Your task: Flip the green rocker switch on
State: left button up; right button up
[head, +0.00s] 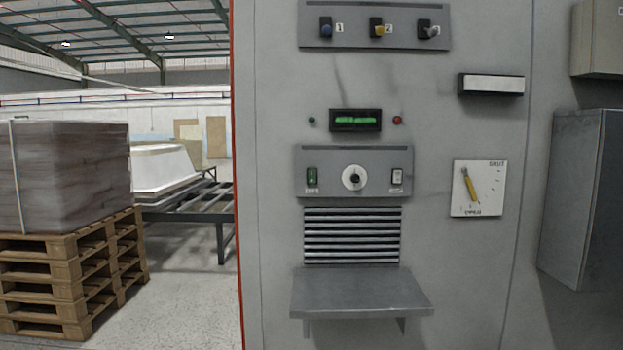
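The green rocker switch (312,175) sits at the left end of a grey control panel (335,158) on the tall grey cabinet front. It is small, and I cannot tell which way it is tipped. A round white dial with a black knob (354,178) is in the middle of the same panel. A white rocker switch (397,176) is at its right end. Neither of my grippers shows in the head view.
A grey shelf (361,292) juts out below the vent slats (352,236). A yellow-handled lever plate (479,188) and a grey box (580,198) are on the right. A green-lit display (355,120) is above the panel. Stacked pallets (70,270) stand left.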

aim_at(312, 174)
jog(key=u, duration=0.35)
jog(key=i, duration=0.45)
jog(key=u, duration=0.65)
jog(key=i, duration=1.45)
jog(key=z, duration=0.55)
